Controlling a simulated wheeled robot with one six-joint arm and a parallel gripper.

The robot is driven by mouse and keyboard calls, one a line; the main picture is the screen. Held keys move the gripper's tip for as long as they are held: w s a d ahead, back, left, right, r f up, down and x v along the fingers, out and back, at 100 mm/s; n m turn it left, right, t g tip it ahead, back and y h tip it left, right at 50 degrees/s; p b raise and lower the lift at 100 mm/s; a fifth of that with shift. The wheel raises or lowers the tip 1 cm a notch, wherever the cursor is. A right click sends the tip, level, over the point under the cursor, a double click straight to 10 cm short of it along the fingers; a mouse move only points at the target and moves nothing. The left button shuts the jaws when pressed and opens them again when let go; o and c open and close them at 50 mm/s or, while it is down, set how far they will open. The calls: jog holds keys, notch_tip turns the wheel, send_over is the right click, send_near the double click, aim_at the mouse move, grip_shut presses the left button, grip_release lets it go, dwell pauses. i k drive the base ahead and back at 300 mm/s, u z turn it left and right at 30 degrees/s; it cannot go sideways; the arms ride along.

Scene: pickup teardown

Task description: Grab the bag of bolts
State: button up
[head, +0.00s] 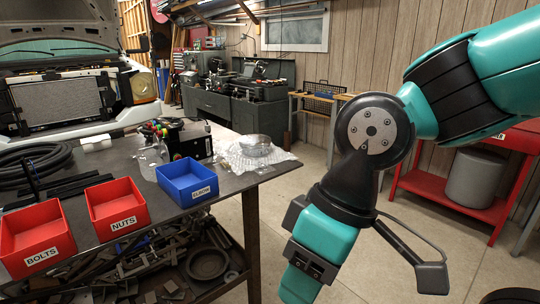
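No bag of bolts can be clearly made out. A red bin (36,229) labelled BOLTS stands at the table's front left, and its visible inside looks empty. A crumpled clear plastic sheet or bag (280,158) lies near the table's right end, with a round, shiny, see-through item (255,144) on or in it. Another clear plastic item (150,162) lies behind the blue bin; I cannot tell what is in it. My teal and black arm fills the right side and runs down past the bottom edge. My gripper's fingertips are not in view.
The dark table (226,203) also holds a red NUTS bin (117,207), a blue ELBOW bin (187,182), a black box (190,143) and black hoses (32,166). Scrap metal lies on the shelf below. A red workbench (425,187) stands behind my arm.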

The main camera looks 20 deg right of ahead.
aim_at(224, 166)
jog(key=z, duration=0.3)
jog(key=i, duration=0.75)
jog(key=u, duration=0.55)
jog(key=i, duration=0.75)
jog(key=u, duration=0.75)
